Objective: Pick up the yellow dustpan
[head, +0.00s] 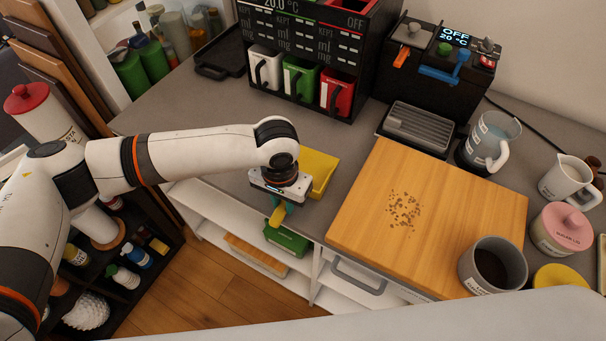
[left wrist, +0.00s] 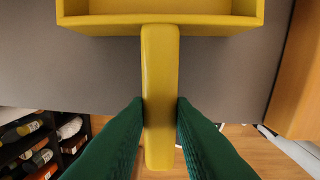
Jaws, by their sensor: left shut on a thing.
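The yellow dustpan (head: 321,172) lies on the grey counter near its front edge in the head view, partly hidden by my left wrist. In the left wrist view its pan (left wrist: 160,22) is at the top, and its straight handle (left wrist: 160,85) runs down between the green fingers of my left gripper (left wrist: 160,125). The fingers are shut on the handle, one on each side. In the head view my left gripper (head: 283,208) points down at the counter's front edge, with the handle's end showing below it. My right gripper is not in view.
A wooden board (head: 400,220) with dark crumbs lies right of the dustpan. A dark mug (head: 492,266) stands on its front right corner. A black dispenser (head: 305,50) with coloured cups and a black machine (head: 440,70) stand behind. Open shelves with a green box (head: 287,241) lie below the counter.

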